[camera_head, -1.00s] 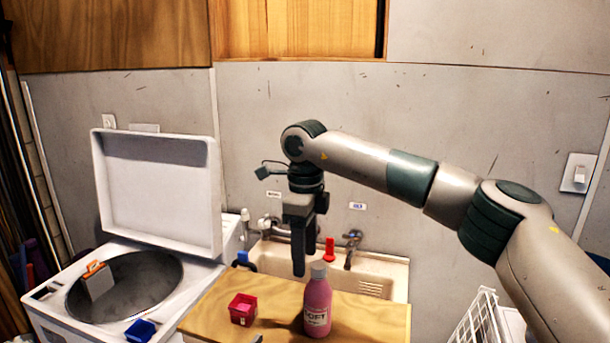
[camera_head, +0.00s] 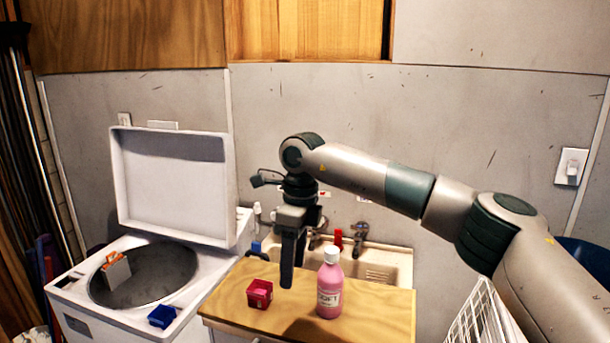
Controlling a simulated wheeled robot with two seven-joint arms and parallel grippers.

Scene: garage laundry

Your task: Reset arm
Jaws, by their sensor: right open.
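My right arm comes in from the right, bends at a raised elbow and hangs its right gripper (camera_head: 288,268) downward over the wooden counter. The gripper points down between a pink bottle and a small red box. I see no object held in it. The pink bottle (camera_head: 329,285) with a white cap stands upright on the counter, just right of the gripper. The red box (camera_head: 260,293) with pink contents sits on the counter, left of the gripper. My left gripper is not in the view.
A white top-loading washer with raised lid (camera_head: 172,185) stands at left. A box with orange on top (camera_head: 116,270) is at its drum opening, and a blue box (camera_head: 162,316) on its front edge. A sink (camera_head: 385,263) lies behind the wooden counter (camera_head: 385,308). A white rack (camera_head: 478,318) is at right.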

